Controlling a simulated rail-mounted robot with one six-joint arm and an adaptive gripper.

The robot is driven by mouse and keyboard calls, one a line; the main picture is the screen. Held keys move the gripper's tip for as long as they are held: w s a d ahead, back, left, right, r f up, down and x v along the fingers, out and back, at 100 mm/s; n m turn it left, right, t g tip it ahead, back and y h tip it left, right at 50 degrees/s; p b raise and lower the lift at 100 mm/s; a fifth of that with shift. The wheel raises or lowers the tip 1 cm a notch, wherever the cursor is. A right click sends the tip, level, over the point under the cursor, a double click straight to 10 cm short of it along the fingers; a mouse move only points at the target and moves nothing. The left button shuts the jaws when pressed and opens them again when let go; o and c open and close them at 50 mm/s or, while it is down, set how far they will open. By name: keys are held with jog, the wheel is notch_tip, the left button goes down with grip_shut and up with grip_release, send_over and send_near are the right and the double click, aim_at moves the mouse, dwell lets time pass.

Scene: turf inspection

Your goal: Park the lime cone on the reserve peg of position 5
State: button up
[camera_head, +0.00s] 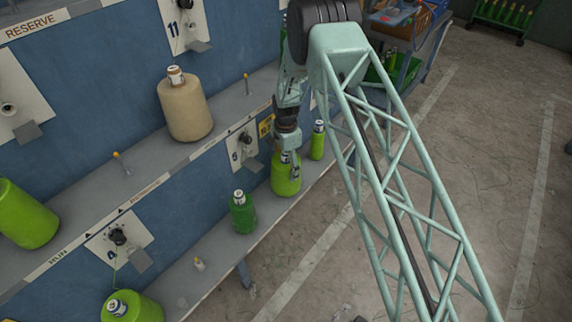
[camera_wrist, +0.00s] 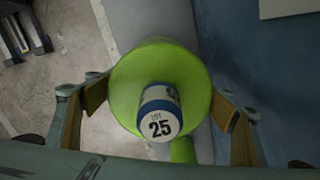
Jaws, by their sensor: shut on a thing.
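The lime cone (camera_head: 286,180) is at the lower shelf in the head view, between a dark green cone and a slim lime cone. My gripper (camera_head: 288,152) is over its top and shut on it. In the wrist view the lime cone (camera_wrist: 135,75) lies between my gripper's two fingers (camera_wrist: 160,103), with a tube end reading 25. I cannot tell whether its base touches the shelf. A plate (camera_head: 241,150) that seems to read 5 is on the blue wall, left of my gripper. A bare orange-tipped peg (camera_head: 247,86) stands on the upper shelf; which position it serves is unclear.
A cream cone (camera_head: 186,108) stands on the upper shelf, left of that peg. Another bare peg (camera_head: 119,158) is farther left. The dark green cone (camera_head: 243,213) and slim lime cone (camera_head: 318,142) flank the held cone. A cart (camera_head: 405,60) stands behind my arm.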

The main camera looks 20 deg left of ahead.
aim_at(285, 160)
jog(key=shift+w+a+f, duration=0.1)
jog(key=shift+a, duration=0.1)
dwell(0.4)
jog(key=o, duration=1.6)
jog(key=shift+f, duration=0.1)
jog(key=shift+r+p, duration=0.5)
jog(key=shift+r, duration=1.6)
jog(key=shift+d, duration=0.1)
